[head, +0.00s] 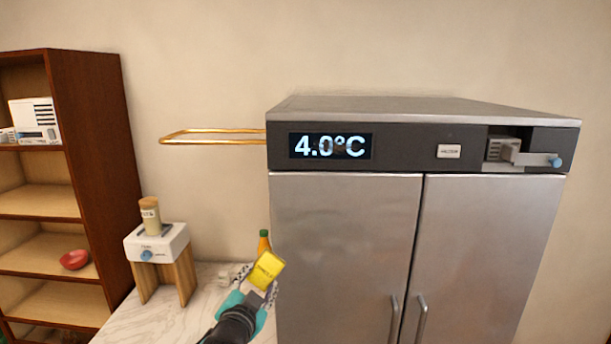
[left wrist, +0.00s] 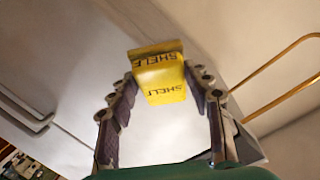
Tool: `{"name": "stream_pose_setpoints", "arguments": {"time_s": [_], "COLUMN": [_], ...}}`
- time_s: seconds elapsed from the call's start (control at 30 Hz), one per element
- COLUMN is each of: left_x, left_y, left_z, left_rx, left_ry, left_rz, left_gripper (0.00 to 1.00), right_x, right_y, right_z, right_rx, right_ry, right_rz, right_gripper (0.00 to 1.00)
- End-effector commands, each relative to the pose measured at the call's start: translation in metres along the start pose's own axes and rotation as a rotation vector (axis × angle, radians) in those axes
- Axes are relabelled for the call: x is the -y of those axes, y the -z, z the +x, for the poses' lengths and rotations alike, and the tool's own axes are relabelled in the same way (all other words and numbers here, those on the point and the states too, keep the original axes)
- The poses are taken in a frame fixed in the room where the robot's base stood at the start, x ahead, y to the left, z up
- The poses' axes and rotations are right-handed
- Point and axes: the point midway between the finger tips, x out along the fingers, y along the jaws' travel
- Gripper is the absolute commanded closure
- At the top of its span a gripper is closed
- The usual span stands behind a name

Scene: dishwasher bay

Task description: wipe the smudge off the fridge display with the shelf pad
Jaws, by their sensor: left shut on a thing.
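The yellow shelf pad (head: 267,269) is held in my left gripper (head: 258,283), low in front of the fridge's left edge. In the left wrist view the pad (left wrist: 160,78), printed SHELF, sits between the two fingertips. The gripper is shut on it. The fridge display (head: 330,146) reads 4.0°C on the dark top panel. A faint dark smudge (head: 326,148) seems to lie around the 0. The pad is below the display and apart from it. My right gripper is in neither view.
A brass rail (head: 212,137) juts left from the fridge beside the display. An orange bottle (head: 264,241) stands behind the pad. A marble counter (head: 120,325) carries a wooden stand with a white device (head: 157,243) and jar (head: 150,216). Space before the steel doors (head: 345,240) is clear.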

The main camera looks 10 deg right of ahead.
Motion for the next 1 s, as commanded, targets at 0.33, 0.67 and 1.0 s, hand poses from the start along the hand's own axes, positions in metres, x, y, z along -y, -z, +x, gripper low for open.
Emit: {"name": "stream_pose_setpoints", "arguments": {"time_s": [0.33,0.67,1.0], "left_x": [0.052,0.072,0.076], "left_y": [0.200,0.281,0.284], "left_z": [-0.033,-0.059,-0.034], "left_rx": [-0.353,-0.468,-0.470], "left_ry": [0.090,0.133,0.136], "left_rz": [0.082,0.099,0.102], "left_gripper": [0.74,0.74,0.74], "right_x": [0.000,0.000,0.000], "right_y": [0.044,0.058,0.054], "right_z": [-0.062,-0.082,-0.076], "right_rx": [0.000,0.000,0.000], "right_ry": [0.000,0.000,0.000], "right_rz": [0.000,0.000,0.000], "right_gripper": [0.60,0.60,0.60]}}
